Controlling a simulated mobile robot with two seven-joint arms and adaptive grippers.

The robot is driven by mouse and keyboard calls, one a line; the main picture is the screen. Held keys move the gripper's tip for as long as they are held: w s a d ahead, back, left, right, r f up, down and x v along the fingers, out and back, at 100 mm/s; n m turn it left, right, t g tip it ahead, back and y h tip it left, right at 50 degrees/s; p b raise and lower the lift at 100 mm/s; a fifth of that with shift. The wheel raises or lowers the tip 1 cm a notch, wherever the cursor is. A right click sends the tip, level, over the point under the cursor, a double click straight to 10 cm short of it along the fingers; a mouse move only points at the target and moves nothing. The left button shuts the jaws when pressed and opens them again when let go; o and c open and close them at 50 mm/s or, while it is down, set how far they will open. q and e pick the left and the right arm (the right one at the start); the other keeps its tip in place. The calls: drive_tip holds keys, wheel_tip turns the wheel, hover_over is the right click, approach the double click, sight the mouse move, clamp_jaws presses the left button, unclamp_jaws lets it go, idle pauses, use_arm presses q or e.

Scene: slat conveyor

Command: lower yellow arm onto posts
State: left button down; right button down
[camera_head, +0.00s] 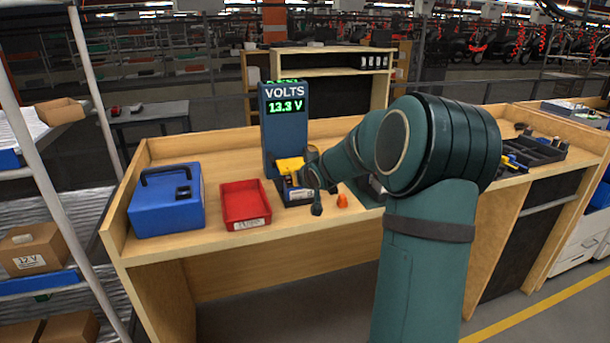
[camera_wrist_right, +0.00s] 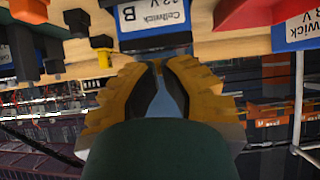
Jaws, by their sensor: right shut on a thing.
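The yellow arm (camera_head: 291,165) reaches out from the foot of the blue tester tower (camera_head: 285,132), whose display reads 13.3 V. It sits right above a battery with a blue and white label (camera_head: 299,194); whether it touches the posts is hidden. My right gripper (camera_head: 311,172) is at the yellow arm's right side, shut on it. In the right wrist view the fingers (camera_wrist_right: 159,68) close together just before the labelled battery (camera_wrist_right: 153,14); the held part is mostly hidden between them. My left gripper is not in view.
A red tray (camera_head: 245,202) and a blue case with a handle (camera_head: 167,203) stand left on the wooden bench (camera_head: 220,238). A small orange piece (camera_head: 342,201) lies right of the battery. A black divided tray (camera_head: 537,151) is at far right.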

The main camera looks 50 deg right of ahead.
drive_tip(key=shift+r, duration=0.15)
wheel_tip(320, 180, up, 10)
idle(0.6)
drive_tip(key=shift+f, duration=0.2)
